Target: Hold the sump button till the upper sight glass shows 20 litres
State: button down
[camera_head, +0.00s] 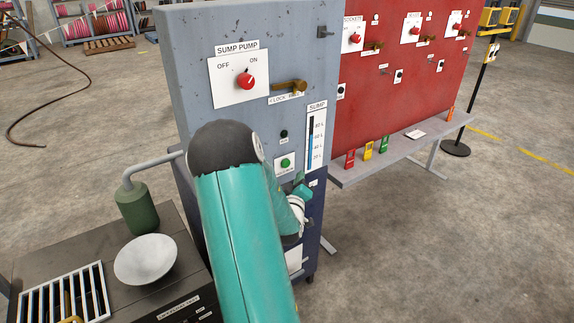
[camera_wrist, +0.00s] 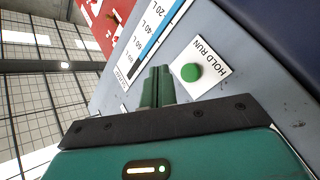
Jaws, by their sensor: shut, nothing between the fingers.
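The green sump button (camera_head: 285,163) sits on a white plate on the grey cabinet front. In the wrist view the button (camera_wrist: 191,72) is clear, beside the words HOLD RUN. The SUMP sight glass (camera_head: 311,140) is right of and above the button, with a blue column. In the wrist view the sight glass (camera_wrist: 150,42) shows blue past the 60 L mark; the exact level is hard to read. My gripper (camera_head: 301,186) is just below the button. Its fingers (camera_wrist: 158,84) are together and empty, apart from the button in the picture; contact is not seen.
A SUMP PUMP switch (camera_head: 246,82) with a red knob points near ON, beside a brass hasp (camera_head: 290,87). A small black button (camera_head: 284,134) sits above the green one. A bench (camera_head: 400,150) adjoins at right. A dark cart (camera_head: 60,250) stands front left.

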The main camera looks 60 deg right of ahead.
aim_at(290, 162)
jog(key=shift+w+d, duration=0.35)
jog(key=shift+w, duration=0.35)
jog(key=shift+w+d, duration=0.4)
jog(key=shift+w, duration=0.3)
jog(key=shift+w+d, duration=0.35)
jog(key=shift+w, duration=0.35)
dwell(0.4)
jog(key=shift+w+d, duration=0.2)
jog(key=shift+w, duration=0.15)
jog(key=shift+w+d, duration=0.2)
jog(key=shift+w, duration=0.25)
dwell(4.7)
